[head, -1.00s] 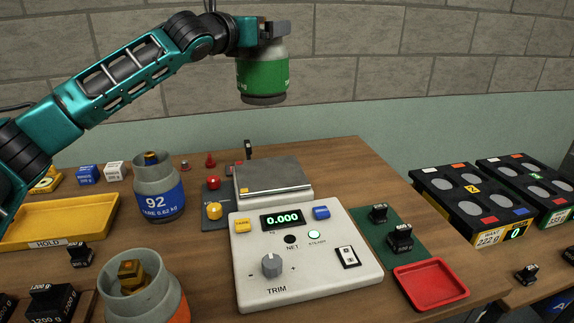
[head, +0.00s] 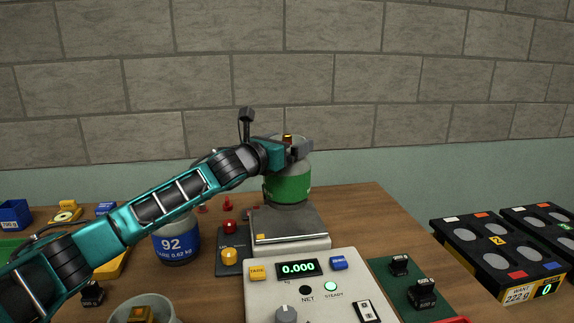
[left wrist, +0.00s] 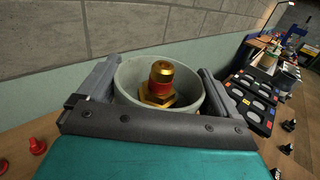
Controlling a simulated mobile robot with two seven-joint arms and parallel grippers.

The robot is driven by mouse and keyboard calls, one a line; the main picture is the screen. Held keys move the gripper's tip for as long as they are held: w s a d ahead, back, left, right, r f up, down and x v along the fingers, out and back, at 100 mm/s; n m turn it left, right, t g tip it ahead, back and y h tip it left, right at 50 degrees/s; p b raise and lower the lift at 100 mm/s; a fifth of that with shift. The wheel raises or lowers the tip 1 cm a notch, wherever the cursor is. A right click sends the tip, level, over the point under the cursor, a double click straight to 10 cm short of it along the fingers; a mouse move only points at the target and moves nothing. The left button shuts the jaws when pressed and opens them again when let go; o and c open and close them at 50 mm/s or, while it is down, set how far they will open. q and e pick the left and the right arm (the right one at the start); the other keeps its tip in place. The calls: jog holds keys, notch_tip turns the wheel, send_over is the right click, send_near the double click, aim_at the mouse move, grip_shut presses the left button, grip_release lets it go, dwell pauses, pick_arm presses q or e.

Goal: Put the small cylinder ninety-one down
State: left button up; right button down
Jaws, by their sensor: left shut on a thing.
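A small grey cylinder with a green band (head: 287,188) is held upright by my left gripper (head: 290,150). No number can be read on its band. In the left wrist view the cylinder's collar with a brass valve (left wrist: 160,85) sits between the two fingers of my left gripper (left wrist: 155,92). In the head view its base shows at the far part of the scale's grey plate (head: 290,228); I cannot tell whether it touches. The scale display (head: 298,268) reads 0.000. My right gripper is not in view.
A blue-banded cylinder marked 92 (head: 176,244) stands left of the scale, partly behind my arm. Another cylinder (head: 142,310) is at the front. Red and yellow knobs (head: 230,227) lie left of the plate. Black weights (head: 422,292) stand on a green mat at right.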

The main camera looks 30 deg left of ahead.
pick_arm(q)
jog(key=shift+f+b, duration=0.35)
jog(key=shift+f, duration=1.85)
jog(key=shift+f, duration=0.15)
jog(key=o, duration=1.7)
jog(key=shift+f, duration=0.2)
jog(key=shift+s+r, duration=0.1)
jog(key=shift+s+a+b, duration=0.25)
jog(key=shift+s+b, duration=0.1)
jog(key=shift+s, duration=1.6)
jog(key=shift+s+a+b, duration=0.3)
jog(key=shift+s+b, duration=0.1)
jog(key=shift+s, duration=1.6)
jog(key=shift+s+a+b, duration=0.25)
jog(key=shift+s+b, duration=0.1)
jog(key=shift+s, duration=1.6)
